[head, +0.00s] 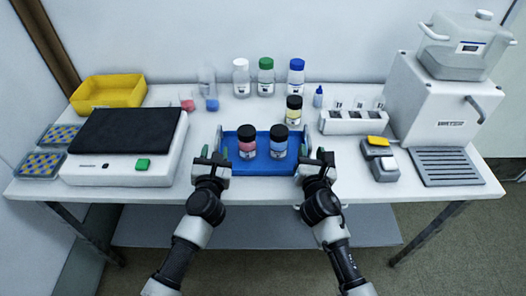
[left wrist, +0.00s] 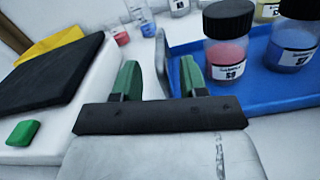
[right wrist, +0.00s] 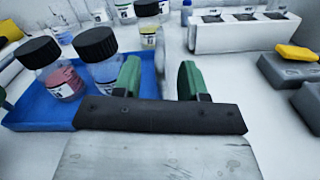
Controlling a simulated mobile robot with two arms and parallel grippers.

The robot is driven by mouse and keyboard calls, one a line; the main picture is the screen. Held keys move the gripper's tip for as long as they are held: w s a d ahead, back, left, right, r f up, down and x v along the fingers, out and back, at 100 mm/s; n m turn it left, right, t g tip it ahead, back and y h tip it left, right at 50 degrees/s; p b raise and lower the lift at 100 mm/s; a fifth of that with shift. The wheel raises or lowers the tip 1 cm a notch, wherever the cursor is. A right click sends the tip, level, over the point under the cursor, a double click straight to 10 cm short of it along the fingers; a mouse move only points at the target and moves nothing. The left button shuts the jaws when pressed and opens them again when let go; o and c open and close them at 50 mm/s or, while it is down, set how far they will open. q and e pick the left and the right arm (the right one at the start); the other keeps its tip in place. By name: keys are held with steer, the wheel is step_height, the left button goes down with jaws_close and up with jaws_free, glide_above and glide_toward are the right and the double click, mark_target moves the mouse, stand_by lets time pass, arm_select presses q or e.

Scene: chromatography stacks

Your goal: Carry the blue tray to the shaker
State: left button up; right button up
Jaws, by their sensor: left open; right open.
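The blue tray (head: 262,166) lies on the table at the middle front. A red-filled bottle (head: 247,145) and a blue-filled bottle (head: 279,145) with dark caps stand in it. The shaker (head: 112,176), white with a black top and a green button, stands left of the tray. My left gripper (head: 214,153) is open at the tray's left end, with the pale end piece (left wrist: 161,62) showing between its green fingers. My right gripper (head: 317,157) is open at the right end, with a pale end piece (right wrist: 160,62) between its fingers. Contact cannot be told.
A yellow-filled bottle (head: 294,110) stands at the tray's back right. Capped bottles (head: 265,77) line the back. A yellow bin (head: 108,92) stands behind the shaker. A white rack (head: 352,122) and small grey devices (head: 381,160) are to the right, beside a large white machine (head: 425,105).

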arm_select(q)
steer(key=w, duration=0.5)
arm_select(e)
steer(key=w, duration=0.5)
arm_select(q)
steer(key=shift+s, duration=0.1)
arm_select(e)
steer(key=shift+s, duration=0.1)
arm_select(q)
jaws_close()
arm_select(e)
jaws_close()
